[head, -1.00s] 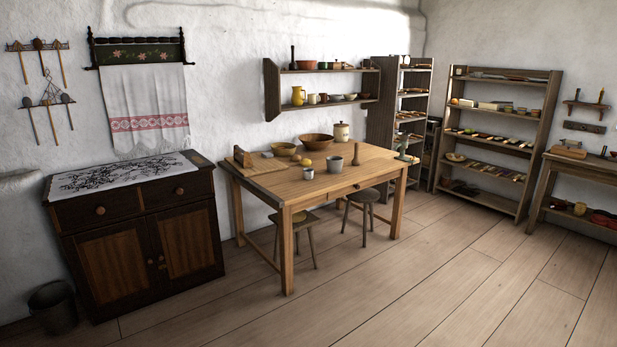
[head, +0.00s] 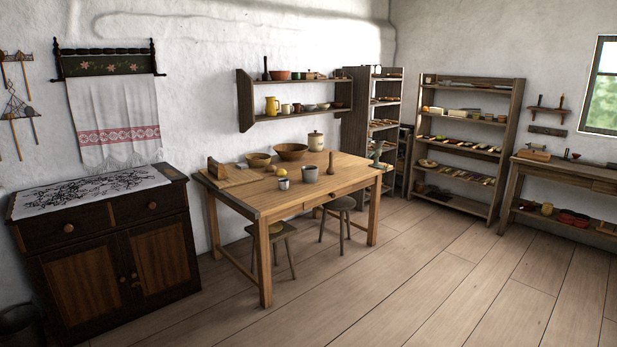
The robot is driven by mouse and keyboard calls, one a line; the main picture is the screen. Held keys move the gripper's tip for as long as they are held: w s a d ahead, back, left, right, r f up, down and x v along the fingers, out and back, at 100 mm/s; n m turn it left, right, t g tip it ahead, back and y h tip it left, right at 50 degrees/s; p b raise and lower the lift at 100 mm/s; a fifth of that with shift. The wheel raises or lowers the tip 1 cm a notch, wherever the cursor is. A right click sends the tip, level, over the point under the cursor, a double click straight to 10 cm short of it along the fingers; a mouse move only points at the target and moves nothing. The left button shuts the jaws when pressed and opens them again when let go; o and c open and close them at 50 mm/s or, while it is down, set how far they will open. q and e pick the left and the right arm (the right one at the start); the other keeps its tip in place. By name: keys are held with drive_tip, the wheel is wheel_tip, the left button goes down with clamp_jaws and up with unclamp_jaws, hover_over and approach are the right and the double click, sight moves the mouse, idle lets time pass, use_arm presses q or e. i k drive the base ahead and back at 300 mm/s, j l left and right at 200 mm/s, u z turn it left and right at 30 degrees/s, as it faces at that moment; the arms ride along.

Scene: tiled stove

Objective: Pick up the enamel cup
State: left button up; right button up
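A small light-grey cup (head: 283,184), which looks like the enamel cup, stands upright near the front edge of the wooden table (head: 258,198). A larger grey pot (head: 310,174) stands just behind it to the right, close beside it. The cup is small in this view, and I cannot make out its handle clearly. Neither of my grippers shows in the head view.
The table also holds bowls (head: 290,151), a lidded jar (head: 316,141), a yellow fruit (head: 283,169) and a pestle-like tool (head: 330,162). Stools (head: 341,204) stand under its front edge. A dark cabinet (head: 110,240) is left. Floor in front (head: 400,290) is clear.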

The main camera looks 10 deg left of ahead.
sight(283, 183)
drive_tip(key=i+u, duration=0.1)
drive_tip(key=i, duration=0.55)
drive_tip(key=i+l+u, duration=0.1)
drive_tip(key=i, duration=0.5)
